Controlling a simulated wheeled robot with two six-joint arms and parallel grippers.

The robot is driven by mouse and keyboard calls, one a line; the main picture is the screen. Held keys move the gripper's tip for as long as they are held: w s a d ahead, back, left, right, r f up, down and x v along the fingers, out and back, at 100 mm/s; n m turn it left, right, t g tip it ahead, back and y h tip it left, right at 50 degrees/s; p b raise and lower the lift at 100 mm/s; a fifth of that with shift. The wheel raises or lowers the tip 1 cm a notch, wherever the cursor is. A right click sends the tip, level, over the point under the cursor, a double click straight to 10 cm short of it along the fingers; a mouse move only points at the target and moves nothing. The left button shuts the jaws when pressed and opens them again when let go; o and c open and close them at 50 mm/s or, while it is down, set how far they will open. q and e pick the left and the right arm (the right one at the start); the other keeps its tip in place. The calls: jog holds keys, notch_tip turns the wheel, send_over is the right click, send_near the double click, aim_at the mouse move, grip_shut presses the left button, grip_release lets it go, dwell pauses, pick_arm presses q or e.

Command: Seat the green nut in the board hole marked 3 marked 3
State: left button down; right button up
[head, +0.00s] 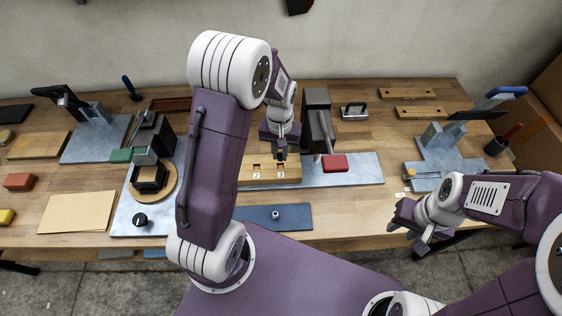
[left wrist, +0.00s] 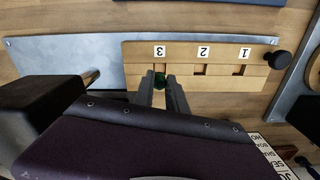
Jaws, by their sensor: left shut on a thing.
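The wooden board (head: 288,181) lies on a grey metal plate at the middle of the bench, with labels 2 and 3 visible in the head view. In the left wrist view the board (left wrist: 225,82) shows square holes under labels 1, 2 and 3. The green nut (left wrist: 160,79) is between the fingertips of my left gripper (left wrist: 159,92), right at the hole under label 3. The fingers hide much of that hole, so I cannot tell how deep the nut sits. In the head view my left gripper (head: 280,151) points down at the board. My right gripper (head: 408,230) is open and empty at the bench's front edge.
A black knob (left wrist: 278,60) is beside the board's label 1 end. A blue plate (head: 290,217) with a small metal nut lies in front.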

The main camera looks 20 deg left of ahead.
aim_at(280, 169)
pick_arm(q)
jog(key=shift+f, duration=0.6)
jog(key=f, duration=0.3)
jog(key=shift+s+f, duration=0.15)
jog(key=shift+s, duration=0.05)
jog(key=shift+w+f, duration=0.2)
jog(key=shift+s+f, duration=0.1)
jog(key=shift+f, duration=0.1)
